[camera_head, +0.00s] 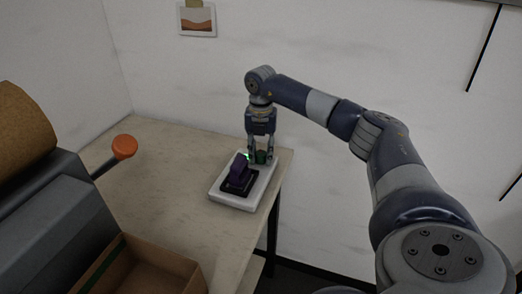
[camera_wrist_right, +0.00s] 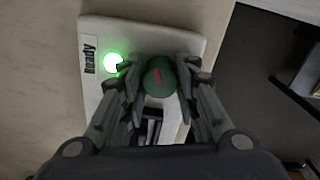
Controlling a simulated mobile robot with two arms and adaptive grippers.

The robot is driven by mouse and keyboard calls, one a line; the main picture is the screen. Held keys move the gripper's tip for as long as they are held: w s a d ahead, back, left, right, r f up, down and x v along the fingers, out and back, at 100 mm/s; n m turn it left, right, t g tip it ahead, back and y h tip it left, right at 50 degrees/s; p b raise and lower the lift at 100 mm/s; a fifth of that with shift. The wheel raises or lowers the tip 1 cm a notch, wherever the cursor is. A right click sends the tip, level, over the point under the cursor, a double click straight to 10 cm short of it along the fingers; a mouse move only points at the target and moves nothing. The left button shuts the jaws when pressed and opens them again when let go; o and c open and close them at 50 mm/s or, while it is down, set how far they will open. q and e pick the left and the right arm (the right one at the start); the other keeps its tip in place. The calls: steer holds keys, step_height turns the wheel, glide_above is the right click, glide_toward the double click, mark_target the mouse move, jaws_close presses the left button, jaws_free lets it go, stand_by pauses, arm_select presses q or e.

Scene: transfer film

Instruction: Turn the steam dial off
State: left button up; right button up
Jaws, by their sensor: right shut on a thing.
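The steam dial is a round dark green knob with a red mark (camera_wrist_right: 160,76) on a white panel, seen in the right wrist view. My right gripper (camera_wrist_right: 158,80) is shut on the dial, one finger on each side of it. In the head view the dial (camera_head: 261,157) shows small between the fingertips of my right gripper (camera_head: 261,155). A green light (camera_wrist_right: 113,62) glows beside the dial, next to a label reading "Ready". My left gripper is not in view.
A purple object (camera_head: 239,169) sits in a black base on the white panel (camera_head: 229,199). The panel lies near the right edge of the wooden table (camera_head: 165,160). A grey machine with an orange-knobbed lever (camera_head: 125,146) and a cardboard box (camera_head: 190,277) stand at left and front.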

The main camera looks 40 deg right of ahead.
mark_target(261, 153)
steer(key=n, duration=0.3)
steer(key=shift+r+p, duration=0.1)
steer(key=shift+p, duration=0.3)
steer(key=n, duration=0.3)
steer(key=shift+n+p, duration=0.3)
steer(key=n, duration=0.6)
steer(key=shift+n, duration=0.3)
steer(key=o, duration=1.1)
steer(key=shift+c, duration=0.2)
step_height(261, 153, up, 12)
